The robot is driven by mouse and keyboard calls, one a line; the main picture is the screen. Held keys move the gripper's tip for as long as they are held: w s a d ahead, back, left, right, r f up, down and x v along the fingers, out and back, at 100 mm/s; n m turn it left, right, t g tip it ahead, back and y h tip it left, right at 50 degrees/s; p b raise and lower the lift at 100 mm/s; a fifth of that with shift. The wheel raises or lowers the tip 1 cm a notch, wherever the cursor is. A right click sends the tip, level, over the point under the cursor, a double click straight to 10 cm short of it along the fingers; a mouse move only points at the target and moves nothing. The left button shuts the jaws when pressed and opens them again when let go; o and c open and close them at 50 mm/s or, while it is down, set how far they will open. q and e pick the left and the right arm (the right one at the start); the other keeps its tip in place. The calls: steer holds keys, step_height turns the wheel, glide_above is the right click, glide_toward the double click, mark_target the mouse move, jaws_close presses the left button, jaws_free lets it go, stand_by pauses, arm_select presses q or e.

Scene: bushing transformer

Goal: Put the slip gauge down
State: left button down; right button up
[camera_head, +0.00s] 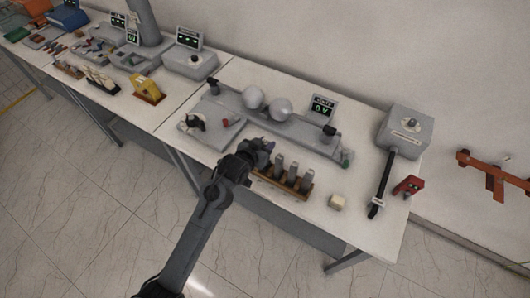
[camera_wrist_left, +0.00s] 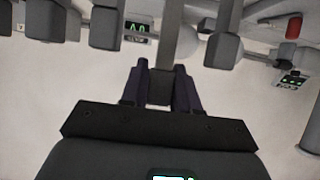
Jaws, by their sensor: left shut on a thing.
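A brown wooden rack (camera_head: 284,190) stands at the table's front edge, with grey slip gauges (camera_head: 292,172) upright in it. My left gripper (camera_head: 268,147) is at the rack's left end, above it. In the left wrist view my left gripper (camera_wrist_left: 160,88) is shut, with a grey block, the held slip gauge (camera_wrist_left: 159,92), between its dark fingers. Other gauges (camera_wrist_left: 228,45) show on both sides at the top of that view. The arm hides the rack's left end, so I cannot tell whether the held gauge touches a slot. My right gripper is not in view.
Behind the rack, a grey base carries two spheres (camera_head: 280,109). A display (camera_head: 322,106) stands behind it. A grey box (camera_head: 405,130), black-handled tool (camera_head: 382,185) and red device (camera_head: 408,186) are further right.

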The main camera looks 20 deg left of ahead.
arm_select(q)
steer(key=shift+f, duration=2.1)
steer(key=c, duration=0.8)
jaws_free()
steer(key=shift+f, duration=0.1)
steer(key=shift+c, duration=0.2)
steer(key=v, duration=1.2)
steer(key=s+f+g+y, duration=0.1)
steer(key=s+g, duration=0.3)
steer(key=s, duration=0.8)
steer(key=s+a+f+g, duration=0.1)
steer(key=s+f+g, duration=0.3)
steer(key=s, duration=0.9)
steer(key=shift+a+f+y, duration=0.15)
steer(key=shift+a+y, duration=0.2)
steer(key=shift+y, duration=0.05)
